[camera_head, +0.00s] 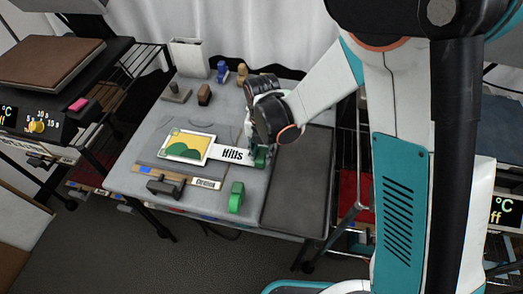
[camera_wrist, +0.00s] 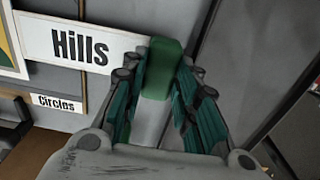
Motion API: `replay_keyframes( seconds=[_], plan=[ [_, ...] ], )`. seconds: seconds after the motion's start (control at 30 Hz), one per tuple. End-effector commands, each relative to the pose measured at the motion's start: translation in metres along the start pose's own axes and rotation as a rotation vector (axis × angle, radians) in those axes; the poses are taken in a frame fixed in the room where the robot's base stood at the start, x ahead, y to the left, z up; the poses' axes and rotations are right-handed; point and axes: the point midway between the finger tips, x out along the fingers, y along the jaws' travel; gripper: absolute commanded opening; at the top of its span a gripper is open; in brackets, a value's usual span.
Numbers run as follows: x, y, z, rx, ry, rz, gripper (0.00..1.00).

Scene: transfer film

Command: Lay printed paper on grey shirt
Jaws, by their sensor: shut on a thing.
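My gripper (camera_head: 259,158) is shut on a green block (camera_wrist: 162,70) at the strip's right end. In the wrist view the block sits between the fingers (camera_wrist: 157,98). Whether the block is fixed to the strip is not clear.
A dark grey panel (camera_head: 298,185) lies on the table's right side. Another green block (camera_head: 236,197) stands near the front edge, by a "Circles" label (camera_head: 206,184) and a dark tool (camera_head: 165,187). Small items and a white bin (camera_head: 190,57) stand at the back. A press (camera_head: 50,65) is left.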

Motion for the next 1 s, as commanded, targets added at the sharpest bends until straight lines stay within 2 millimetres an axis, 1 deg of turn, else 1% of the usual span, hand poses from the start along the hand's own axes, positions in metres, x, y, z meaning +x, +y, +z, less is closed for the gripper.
replay_keyframes(
  seconds=[0.67,0.7,0.77,0.8,1.0],
  plan=[
    [0.012,0.0,0.0,0.0,0.0,0.0,0.04],
    [0.011,0.0,0.0,0.0,0.0,0.0,0.35],
    [0.011,0.0,0.0,0.0,0.0,0.0,0.48],
    [0.011,0.0,0.0,0.0,0.0,0.0,0.51],
    [0.011,0.0,0.0,0.0,0.0,0.0,0.51]
  ],
)
